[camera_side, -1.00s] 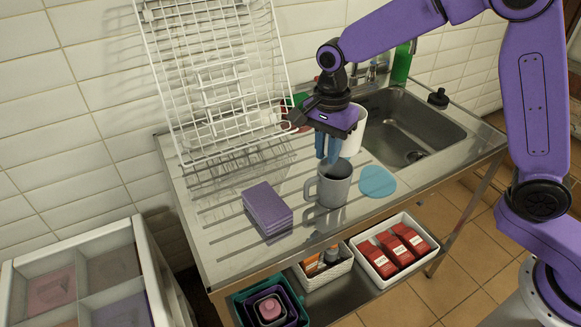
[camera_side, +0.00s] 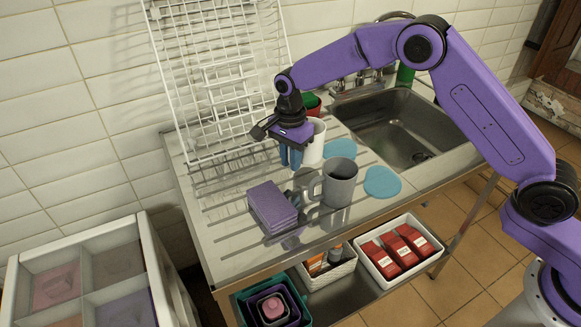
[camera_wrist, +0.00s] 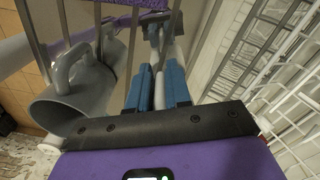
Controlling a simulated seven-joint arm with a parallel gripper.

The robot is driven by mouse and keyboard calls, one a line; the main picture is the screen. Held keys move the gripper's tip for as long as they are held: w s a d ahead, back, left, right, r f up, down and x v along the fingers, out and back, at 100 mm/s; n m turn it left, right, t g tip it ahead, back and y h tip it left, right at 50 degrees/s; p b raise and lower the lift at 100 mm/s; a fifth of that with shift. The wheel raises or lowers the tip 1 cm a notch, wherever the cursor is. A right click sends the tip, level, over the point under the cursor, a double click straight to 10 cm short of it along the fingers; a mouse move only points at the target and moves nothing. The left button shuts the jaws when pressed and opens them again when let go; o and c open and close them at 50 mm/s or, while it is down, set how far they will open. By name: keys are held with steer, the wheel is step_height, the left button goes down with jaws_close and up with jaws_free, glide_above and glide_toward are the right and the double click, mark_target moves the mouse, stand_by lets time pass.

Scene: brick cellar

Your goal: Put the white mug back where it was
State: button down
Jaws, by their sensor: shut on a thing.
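The white mug (camera_side: 315,143) is upright over the drainboard, left of the farther blue coaster (camera_side: 341,149). My gripper (camera_side: 290,164) is at its left side, pointing down, with blue fingers close together on the mug. The exact grip point is hidden, probably at the handle side. I cannot tell whether the mug's base touches the steel.
A grey mug (camera_side: 341,184) stands just in front; it also shows in the wrist view (camera_wrist: 88,95). Purple sponges (camera_side: 272,207) lie left of it, a second blue coaster (camera_side: 382,182) right. The wire rack (camera_side: 222,90) leans behind. The sink (camera_side: 405,125) is at the right.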

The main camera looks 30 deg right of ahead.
steer(key=shift+f, duration=1.6)
steer(key=shift+f, duration=0.1)
steer(key=c, duration=1.1)
jaws_free()
steer(key=shift+o, duration=0.2)
steer(key=r, duration=1.1)
steer(key=shift+w+a+r, duration=0.1)
steer(key=shift+w+r, duration=0.1)
steer(key=shift+r, duration=0.45)
